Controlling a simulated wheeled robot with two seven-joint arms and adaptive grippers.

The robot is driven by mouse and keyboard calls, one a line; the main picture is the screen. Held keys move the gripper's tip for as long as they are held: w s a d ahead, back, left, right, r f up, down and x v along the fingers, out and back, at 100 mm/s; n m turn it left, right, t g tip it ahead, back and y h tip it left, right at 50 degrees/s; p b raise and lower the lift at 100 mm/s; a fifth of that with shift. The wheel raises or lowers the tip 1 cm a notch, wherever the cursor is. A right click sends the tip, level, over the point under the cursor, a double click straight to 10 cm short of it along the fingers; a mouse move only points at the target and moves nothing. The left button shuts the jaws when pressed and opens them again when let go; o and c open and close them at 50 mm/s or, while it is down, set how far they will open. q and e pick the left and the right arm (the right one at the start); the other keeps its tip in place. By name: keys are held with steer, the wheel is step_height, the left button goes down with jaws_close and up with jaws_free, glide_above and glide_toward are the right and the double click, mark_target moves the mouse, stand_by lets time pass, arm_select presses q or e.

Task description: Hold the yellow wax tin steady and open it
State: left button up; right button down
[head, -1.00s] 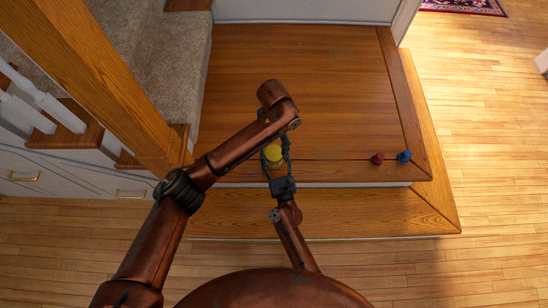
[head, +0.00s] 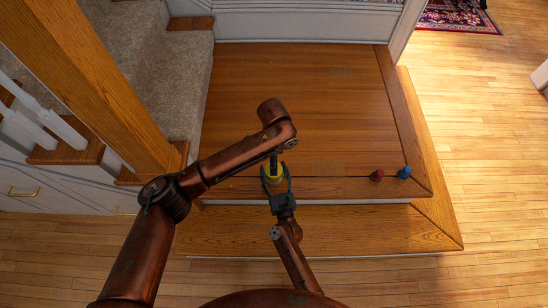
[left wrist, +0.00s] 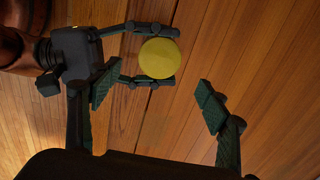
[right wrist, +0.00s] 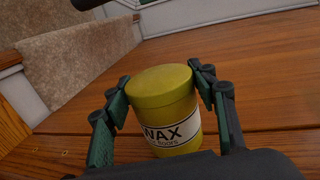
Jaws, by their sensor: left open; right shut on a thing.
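The yellow wax tin (right wrist: 163,108) stands upright with a white "WAX" label and its lid (right wrist: 158,80) on. In the head view the tin (head: 270,180) is near the front edge of the wooden landing; its base is hidden. My right gripper (head: 279,188) is shut around the tin's sides, one finger on each side in the right wrist view (right wrist: 160,88). My left gripper (left wrist: 157,94) is open above the tin, its fingers apart and not touching the lid (left wrist: 159,57). In the head view the left arm partly covers the tin.
A red piece (head: 377,175) and a blue piece (head: 404,172) sit near the landing's right front corner. A wooden post (head: 105,75) and carpeted stairs (head: 155,75) rise on the left. The back of the landing (head: 330,90) is clear.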

arm_select(q)
glide_toward(273, 183)
steer(key=shift+w+d+f, duration=0.15)
steer(key=shift+w+f, duration=1.4)
steer(key=shift+w, duration=0.25)
steer(key=shift+c, duration=0.6)
steer(key=c, duration=1.1)
steer(key=shift+d+n, duration=0.1)
steer(key=shift+n, duration=1.9)
steer(key=shift+a, duration=0.2)
